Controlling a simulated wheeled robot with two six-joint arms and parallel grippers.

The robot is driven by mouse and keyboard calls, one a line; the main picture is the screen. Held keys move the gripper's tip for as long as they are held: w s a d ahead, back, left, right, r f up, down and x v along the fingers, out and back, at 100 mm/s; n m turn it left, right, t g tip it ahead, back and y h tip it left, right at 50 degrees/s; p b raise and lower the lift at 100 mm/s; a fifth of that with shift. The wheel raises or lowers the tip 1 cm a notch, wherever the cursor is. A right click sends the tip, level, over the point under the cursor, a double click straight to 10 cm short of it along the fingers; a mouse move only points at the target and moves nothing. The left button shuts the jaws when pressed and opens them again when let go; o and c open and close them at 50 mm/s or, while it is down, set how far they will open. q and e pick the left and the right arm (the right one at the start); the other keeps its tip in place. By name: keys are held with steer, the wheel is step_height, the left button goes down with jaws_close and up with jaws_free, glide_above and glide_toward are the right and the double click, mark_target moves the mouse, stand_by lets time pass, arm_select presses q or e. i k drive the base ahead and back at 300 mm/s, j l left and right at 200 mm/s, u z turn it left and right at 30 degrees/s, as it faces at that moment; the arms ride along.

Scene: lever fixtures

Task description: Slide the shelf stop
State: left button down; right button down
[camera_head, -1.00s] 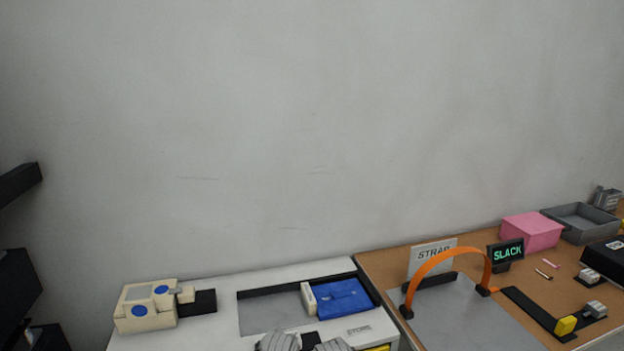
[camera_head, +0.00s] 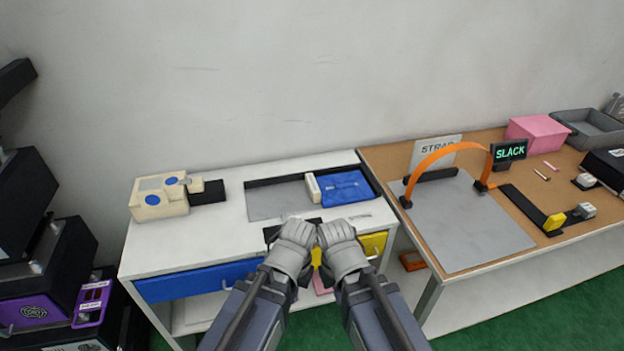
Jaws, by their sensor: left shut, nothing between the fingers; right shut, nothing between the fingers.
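A cream upright block (camera_head: 313,187), which looks like a stop, stands in a grey recessed tray (camera_head: 272,203) on the white cabinet top. It is against the left side of a blue pouch (camera_head: 346,187). My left gripper (camera_head: 298,227) and my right gripper (camera_head: 335,229) are side by side at the cabinet's front edge, both shut and empty. They are in front of the tray and apart from the cream block.
A cream device with blue dots (camera_head: 160,199) stands left on the white cabinet. A blue drawer (camera_head: 198,281) and a yellow panel (camera_head: 373,243) are on its front. Right, a brown table holds an orange strap arch (camera_head: 440,155), a SLACK display (camera_head: 509,151) and a pink box (camera_head: 537,133).

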mark_target(314, 191)
steer(key=i+j, duration=0.1)
steer(key=i, duration=0.35)
steer(key=i+j, duration=0.1)
steer(key=i, duration=0.4)
steer(key=z, duration=0.05)
